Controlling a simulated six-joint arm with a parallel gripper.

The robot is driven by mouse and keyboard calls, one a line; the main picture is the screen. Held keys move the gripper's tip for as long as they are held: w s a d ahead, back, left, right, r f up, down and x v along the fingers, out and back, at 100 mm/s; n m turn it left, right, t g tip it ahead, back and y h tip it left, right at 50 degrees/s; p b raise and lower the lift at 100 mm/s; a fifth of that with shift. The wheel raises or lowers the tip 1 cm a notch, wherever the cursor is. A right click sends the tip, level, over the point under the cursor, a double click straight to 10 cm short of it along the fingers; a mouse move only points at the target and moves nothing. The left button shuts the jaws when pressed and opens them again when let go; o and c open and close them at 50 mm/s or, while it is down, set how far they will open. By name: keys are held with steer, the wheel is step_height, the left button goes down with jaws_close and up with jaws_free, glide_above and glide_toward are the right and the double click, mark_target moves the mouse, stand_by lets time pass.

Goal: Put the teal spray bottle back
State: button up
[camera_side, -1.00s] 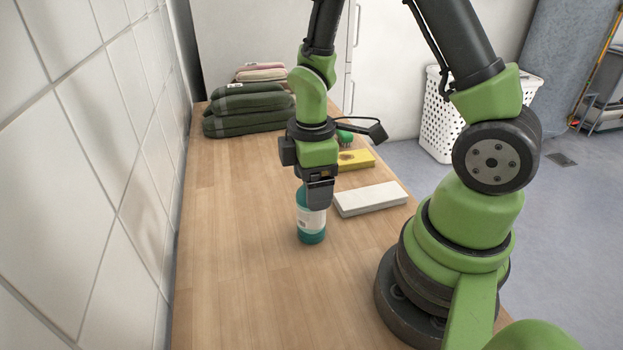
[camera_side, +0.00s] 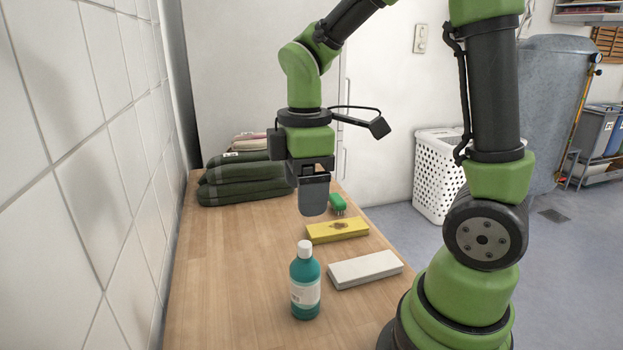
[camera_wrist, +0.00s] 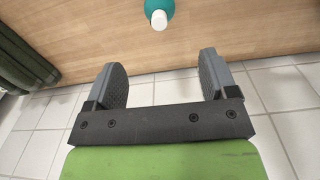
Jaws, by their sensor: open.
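The teal spray bottle (camera_side: 305,284) stands upright on the wooden counter. It has a white cap and a pale label. In the wrist view the bottle (camera_wrist: 159,14) shows at the top edge, beyond the fingers and partly cut off by the frame. My gripper (camera_side: 313,208) is raised above the counter, higher than the bottle and farther back, and does not touch it. In the wrist view my gripper (camera_wrist: 163,84) has its two fingers wide apart with nothing between them.
A white box (camera_side: 365,269) lies right of the bottle. A yellow box (camera_side: 337,230) and a green brush (camera_side: 337,203) lie behind it. Folded dark green towels (camera_side: 240,184) are stacked at the far left. A tiled wall (camera_side: 75,190) bounds the left. The counter's front left is clear.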

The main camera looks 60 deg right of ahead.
steer(key=s+a+r+m+t+y, duration=0.1)
steer(key=s+a+r+m+t, duration=0.4)
steer(key=m, duration=0.6)
step_height(320, 180, up, 3)
steer(key=s+t, duration=0.1)
steer(key=s, duration=0.1)
steer(key=shift+s+m+t+y, duration=0.3)
steer(key=shift+s+m+y, duration=0.1)
steer(key=shift+o, duration=0.5)
steer(key=shift+s+a+r+m, duration=0.2)
steer(key=shift+s+m, duration=0.1)
steer(key=shift+m, duration=0.3)
